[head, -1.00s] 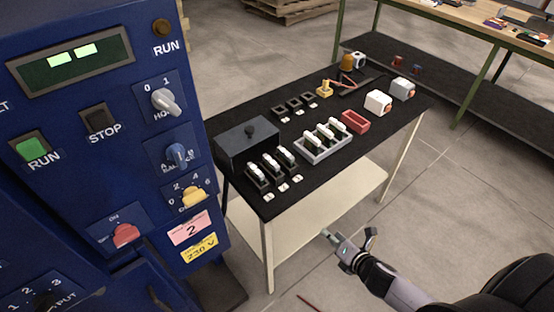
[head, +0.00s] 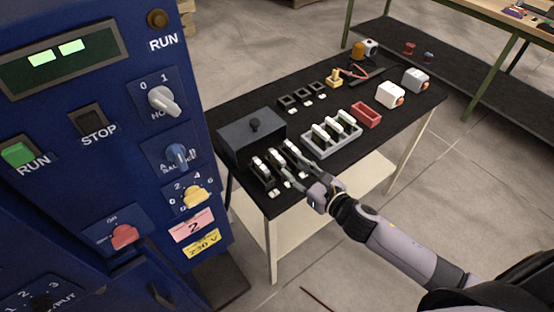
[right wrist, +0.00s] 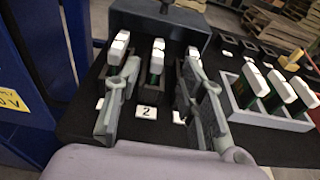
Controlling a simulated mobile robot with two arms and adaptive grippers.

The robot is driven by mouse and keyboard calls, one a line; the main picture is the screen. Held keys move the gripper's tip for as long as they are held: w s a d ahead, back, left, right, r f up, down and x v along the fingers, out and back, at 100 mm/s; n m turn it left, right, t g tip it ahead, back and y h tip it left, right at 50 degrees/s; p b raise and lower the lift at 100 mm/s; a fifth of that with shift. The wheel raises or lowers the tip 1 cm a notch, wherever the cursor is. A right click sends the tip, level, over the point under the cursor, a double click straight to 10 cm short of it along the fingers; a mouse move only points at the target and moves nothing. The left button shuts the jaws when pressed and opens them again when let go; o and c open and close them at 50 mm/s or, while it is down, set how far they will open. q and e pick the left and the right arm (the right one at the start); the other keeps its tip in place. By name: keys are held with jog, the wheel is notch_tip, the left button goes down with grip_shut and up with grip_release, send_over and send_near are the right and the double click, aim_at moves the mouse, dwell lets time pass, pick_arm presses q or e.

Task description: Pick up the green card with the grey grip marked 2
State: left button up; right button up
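Several cards stand in black slots at the table's front left. In the right wrist view the middle card (right wrist: 156,66) has a green body and pale grip, and a label marked 2 (right wrist: 146,112) lies in front of its slot. My right gripper (right wrist: 158,82) is open, its fingers apart on either side of this middle card and partly hiding the neighbouring cards. In the head view my right gripper (head: 297,173) is over the table's front edge, beside the card row (head: 275,160). I cannot tell whether the fingers touch any card. My left gripper is not in view.
A dark box with a knob (head: 251,135) stands behind the cards. A grey rack (head: 332,146) with several green cards is to the right. A red tray (head: 366,115), empty black slots (head: 302,96) and white blocks are farther back. A blue control cabinet (head: 105,140) borders the left.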

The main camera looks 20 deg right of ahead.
aim_at(280, 158)
jog(key=x, duration=0.4)
jog(key=shift+p+x, duration=0.85)
jog(key=shift+x, duration=1.75)
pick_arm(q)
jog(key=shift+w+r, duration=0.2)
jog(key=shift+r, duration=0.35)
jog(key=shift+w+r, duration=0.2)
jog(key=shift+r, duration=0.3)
pick_arm(e)
jog(key=shift+s+f, duration=0.1)
jog(key=shift+f, duration=0.05)
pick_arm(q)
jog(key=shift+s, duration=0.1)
pick_arm(e)
grip_shut()
